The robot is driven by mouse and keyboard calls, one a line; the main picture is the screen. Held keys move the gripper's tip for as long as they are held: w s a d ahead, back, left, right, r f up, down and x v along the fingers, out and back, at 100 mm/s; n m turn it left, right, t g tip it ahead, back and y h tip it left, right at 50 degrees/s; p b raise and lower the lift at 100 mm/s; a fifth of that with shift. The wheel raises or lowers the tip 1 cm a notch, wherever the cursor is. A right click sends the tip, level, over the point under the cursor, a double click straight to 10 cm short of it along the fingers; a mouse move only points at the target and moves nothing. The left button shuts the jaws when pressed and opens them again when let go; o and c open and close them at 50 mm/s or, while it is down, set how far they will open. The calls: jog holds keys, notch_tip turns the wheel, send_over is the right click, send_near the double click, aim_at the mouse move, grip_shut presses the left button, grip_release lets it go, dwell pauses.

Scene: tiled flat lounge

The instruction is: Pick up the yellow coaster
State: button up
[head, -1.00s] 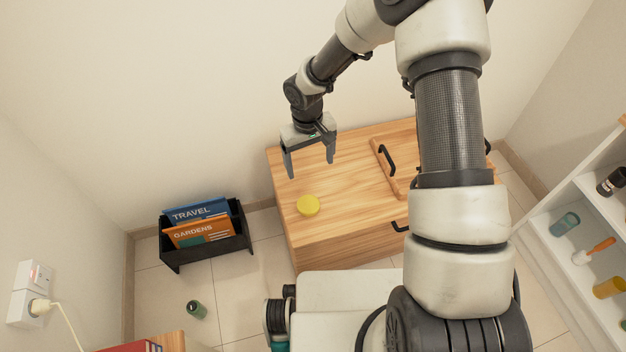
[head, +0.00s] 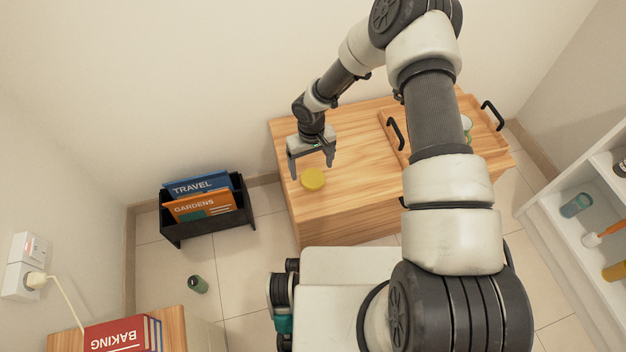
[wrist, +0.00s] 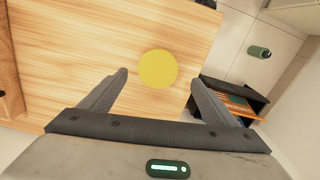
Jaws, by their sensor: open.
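The yellow coaster (head: 313,179) is a flat round disc lying on the wooden cabinet top (head: 345,130), near its left front edge. It also shows in the wrist view (wrist: 158,69), a little beyond the fingertips and between their lines. My gripper (head: 312,170) is open and empty, pointing down just behind the coaster in the head view. In the wrist view its two fingers (wrist: 158,80) are spread wider than the coaster. I cannot tell the exact height of the fingertips above the top.
A wooden tray with black handles (head: 492,115) stands on the right of the cabinet, partly hidden by my arm, with a green-and-white mug (head: 467,124) in it. A black rack (head: 210,233) with books stands on the floor at left. A white shelf (head: 548,222) is at right.

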aim_at(312, 176)
jog(key=f, duration=0.2)
jog(key=f+b, duration=0.1)
jog(key=f, duration=0.2)
jog(key=shift+w+d, duration=0.1)
jog(key=shift+w, duration=0.1)
jog(key=c, duration=1.2)
